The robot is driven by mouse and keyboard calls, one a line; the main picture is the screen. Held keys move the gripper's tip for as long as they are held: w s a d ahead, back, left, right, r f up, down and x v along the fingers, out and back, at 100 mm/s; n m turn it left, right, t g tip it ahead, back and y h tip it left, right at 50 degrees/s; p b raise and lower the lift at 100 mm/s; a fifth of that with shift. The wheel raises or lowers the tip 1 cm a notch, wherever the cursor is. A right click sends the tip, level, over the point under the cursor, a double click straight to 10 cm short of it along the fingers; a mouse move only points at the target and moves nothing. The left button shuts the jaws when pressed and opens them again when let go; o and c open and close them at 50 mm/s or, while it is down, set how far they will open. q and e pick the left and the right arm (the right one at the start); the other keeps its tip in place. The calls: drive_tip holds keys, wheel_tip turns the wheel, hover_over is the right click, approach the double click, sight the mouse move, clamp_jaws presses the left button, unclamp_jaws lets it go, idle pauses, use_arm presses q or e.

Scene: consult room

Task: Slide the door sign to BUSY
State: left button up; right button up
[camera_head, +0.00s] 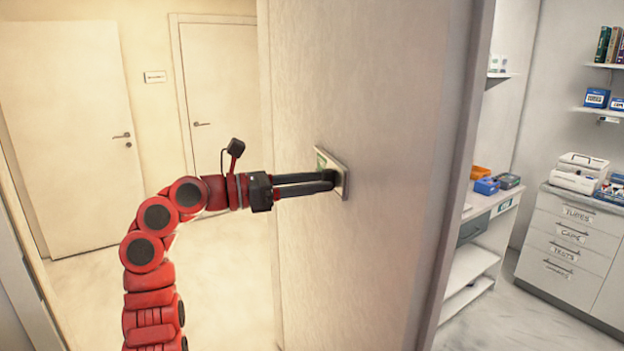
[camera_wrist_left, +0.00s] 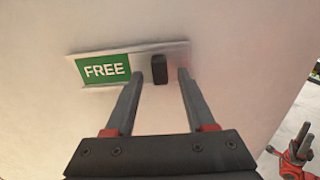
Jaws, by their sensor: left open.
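The door sign (camera_head: 341,181) is a small pale plate on the face of the open door (camera_head: 385,110). In the left wrist view the sign shows a green panel reading FREE (camera_wrist_left: 103,70) on its left. A black slider knob (camera_wrist_left: 159,69) sits to the right of that panel. My left gripper (camera_head: 330,180) reaches the sign from the left. In the left wrist view its two fingers (camera_wrist_left: 161,76) are open, one on each side of the knob, with a gap visible on both sides. My right gripper is not in the head view.
A closed white door (camera_head: 70,130) and another door (camera_head: 225,90) stand behind on the left. On the right are a desk (camera_head: 490,205), a labelled drawer cabinet (camera_head: 575,240) and shelves with boxes (camera_head: 597,98). A red arm part shows at the wrist view's lower right.

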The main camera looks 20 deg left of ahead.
use_arm(q)
clamp_jaws()
idle(1.4)
